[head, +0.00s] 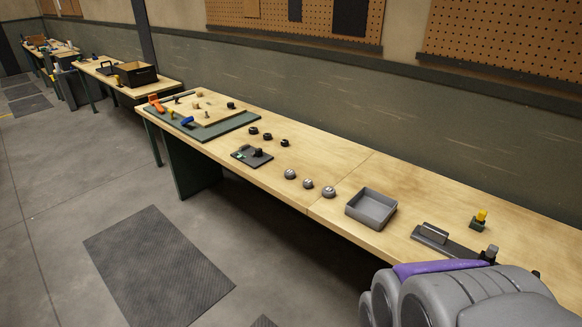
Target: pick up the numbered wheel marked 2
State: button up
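Three grey round pieces, likely the numbered wheels, sit in a slanting row on the long wooden bench. They are the left one (290,174), the middle one (308,184) and the right one (328,192). Three smaller black round pieces (268,135) lie farther back along the bench. All are too small here for any number to be read, so I cannot tell which is marked 2. My gripper is not in view.
An open grey tray (371,207) stands right of the grey pieces. A small dark plate (252,156) and a green-edged board (204,113) lie left. Floor before the bench is clear around a mat (158,265).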

aim_at(307, 183)
jog(key=z, duration=0.45)
jog(key=i+j+z, duration=0.9)
jog(key=j, duration=0.15)
jog(key=i+j, duration=0.15)
jog(key=j, duration=0.15)
jog(key=i+j, duration=0.15)
jog(key=j, duration=0.1)
